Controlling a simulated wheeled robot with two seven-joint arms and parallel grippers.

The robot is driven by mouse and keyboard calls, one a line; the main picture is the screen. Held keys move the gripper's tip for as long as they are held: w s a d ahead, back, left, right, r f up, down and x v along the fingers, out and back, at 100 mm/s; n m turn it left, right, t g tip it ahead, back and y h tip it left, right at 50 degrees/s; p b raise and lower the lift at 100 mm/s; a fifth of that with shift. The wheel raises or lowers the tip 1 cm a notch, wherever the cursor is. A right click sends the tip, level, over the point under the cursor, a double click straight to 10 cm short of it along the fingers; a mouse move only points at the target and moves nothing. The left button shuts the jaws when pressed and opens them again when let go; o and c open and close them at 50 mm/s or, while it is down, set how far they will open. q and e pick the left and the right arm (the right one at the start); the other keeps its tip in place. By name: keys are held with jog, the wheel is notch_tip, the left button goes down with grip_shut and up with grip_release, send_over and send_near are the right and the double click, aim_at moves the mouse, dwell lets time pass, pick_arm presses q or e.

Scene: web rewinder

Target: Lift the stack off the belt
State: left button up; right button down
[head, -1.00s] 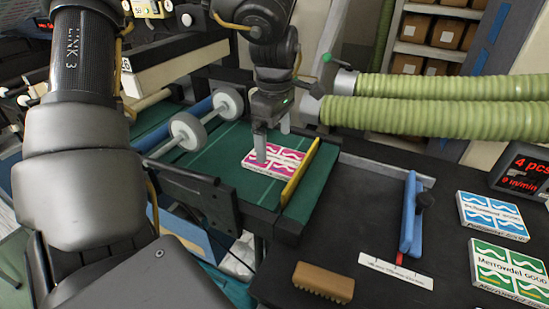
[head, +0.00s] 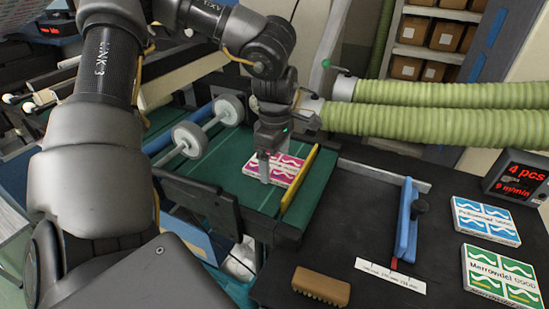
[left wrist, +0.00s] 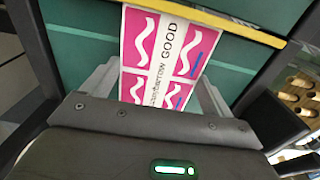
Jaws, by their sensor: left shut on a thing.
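The stack (head: 291,172) is a flat pile of pink and white printed sheets on the green belt (head: 229,160), close to the yellow stop bar (head: 300,178). My left gripper (head: 270,170) reaches down from above with its fingers at the stack. In the left wrist view the stack (left wrist: 160,50) lies between the two grey fingers (left wrist: 155,95), and the word GOOD shows on its label. The left gripper is shut on the stack. The stack looks level and at belt height; I cannot tell whether it touches the belt. My right gripper is not in view.
Two white rollers (head: 189,139) stand left on the belt. Green hoses (head: 440,120) run behind on the right. The black table holds a blue fence (head: 406,220), a wooden brush (head: 321,286), a blue stack (head: 485,219) and a green stack (head: 500,275).

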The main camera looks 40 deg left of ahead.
pick_arm(q)
jog(key=shift+r, duration=0.1)
jog(key=shift+w+a+r+b, duration=0.1)
jog(key=shift+r+b, duration=0.2)
jog(key=shift+r, duration=0.2)
notch_tip(320, 180, up, 11)
jog(key=b, duration=0.2)
notch_tip(320, 180, up, 6)
jog(key=p, duration=0.1)
send_over(275, 164)
jog(key=shift+f, duration=0.1)
